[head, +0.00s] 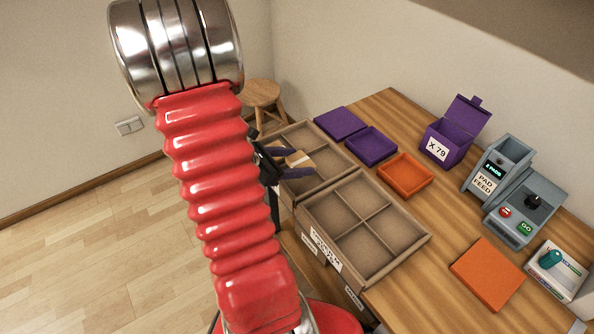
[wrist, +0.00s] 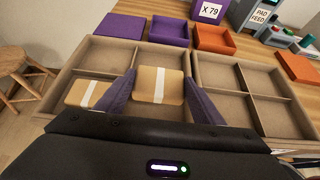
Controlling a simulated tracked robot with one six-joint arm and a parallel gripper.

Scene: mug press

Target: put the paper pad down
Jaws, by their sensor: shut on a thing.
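My gripper (head: 297,163) is shut on a tan paper pad (head: 302,159) with a white band. In the wrist view the held pad (wrist: 158,88) sits between the two purple fingers, over the left divided tray (wrist: 100,58). I cannot tell how high the held pad is above the tray floor. A second tan pad with a white band (wrist: 86,94) lies in the tray's near left compartment in the wrist view. The right divided tray (head: 322,207) has several compartments, and they look empty.
A purple lid (head: 340,122), a purple tray (head: 371,146) and an orange tray (head: 405,175) lie behind the divided trays. A purple box marked X 79 (head: 447,137), the pad feed machine (head: 487,178) and an orange slab (head: 487,275) stand to the right. A stool (head: 262,94) is at the back.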

